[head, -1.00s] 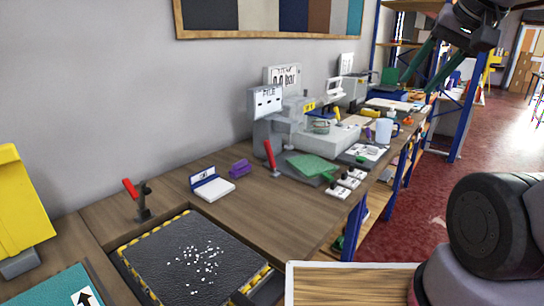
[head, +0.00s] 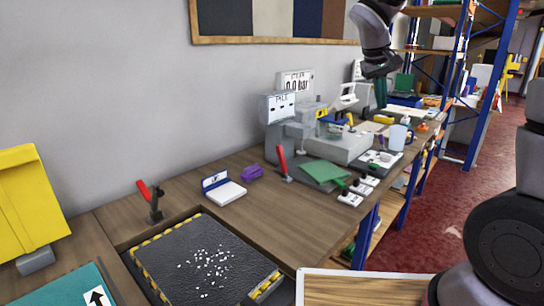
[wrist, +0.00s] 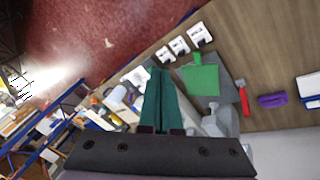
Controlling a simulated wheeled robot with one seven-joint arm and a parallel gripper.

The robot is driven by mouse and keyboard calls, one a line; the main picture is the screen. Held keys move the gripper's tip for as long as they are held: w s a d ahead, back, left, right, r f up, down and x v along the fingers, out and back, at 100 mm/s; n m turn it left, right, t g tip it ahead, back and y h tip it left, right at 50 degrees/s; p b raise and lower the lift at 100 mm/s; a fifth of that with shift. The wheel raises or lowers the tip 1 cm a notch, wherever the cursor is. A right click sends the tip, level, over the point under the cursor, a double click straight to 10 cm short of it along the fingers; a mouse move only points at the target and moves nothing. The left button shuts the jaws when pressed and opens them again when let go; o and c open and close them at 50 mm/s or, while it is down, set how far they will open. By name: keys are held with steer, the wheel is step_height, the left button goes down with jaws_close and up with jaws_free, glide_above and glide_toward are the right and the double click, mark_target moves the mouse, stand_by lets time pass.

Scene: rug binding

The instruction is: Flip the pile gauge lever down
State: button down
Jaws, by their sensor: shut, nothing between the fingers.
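The pile gauge is a grey machine with a "PILE" sign (head: 279,107) at the back of the bench against the wall. A lever with a red handle (head: 282,158) stands nearly upright at its front; the red handle also shows in the wrist view (wrist: 243,99). A green plate (head: 324,171) lies on a grey base to the lever's right, and in the wrist view (wrist: 201,79). My gripper (head: 381,106) hangs above the bench, to the right of the gauge in the picture and apart from the lever. Its green fingers are shut and empty in the wrist view (wrist: 160,72).
Another red-handled lever (head: 150,192) stands at the left. A purple block (head: 252,172), a white-and-blue stand (head: 223,189) and several white switches (head: 360,189) sit near the gauge. A white mug (head: 397,137) stands farther back. The wood between the stand and bench front is clear.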

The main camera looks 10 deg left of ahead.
steer(key=w+a+f+n+t+h, duration=0.1)
steer(key=w+a+f+n+h, duration=0.2)
steer(key=w+a+f, duration=0.5)
steer(key=n+t+h, duration=0.2)
steer(key=n+t, duration=0.6)
steer(key=n, duration=0.1)
glide_above(282, 159)
steer(key=s, duration=0.5)
step_height(282, 159, down, 13)
steer(key=s+a+f+n+t+y, duration=0.1)
steer(key=a+f+n+t+y, duration=0.2)
steer(key=a+f, duration=0.3)
steer(key=a+n, duration=0.1)
steer(key=a, duration=0.3)
steer(key=shift+s+a+f+t, duration=0.15)
steer(key=shift+s+f+t, duration=0.15)
steer(key=shift+s+f, duration=0.1)
steer(key=shift+w, duration=0.1)
steer(key=x, duration=1)
steer(key=shift+f, duration=0.1)
steer(key=shift+s+d+r, duration=0.35)
steer(key=shift+s+d, duration=0.2)
steer(key=shift+d, duration=0.2)
steer(key=shift+s+d+r, duration=0.35)
steer(key=shift+s+d, duration=0.2)
steer(key=shift+d, duration=0.2)
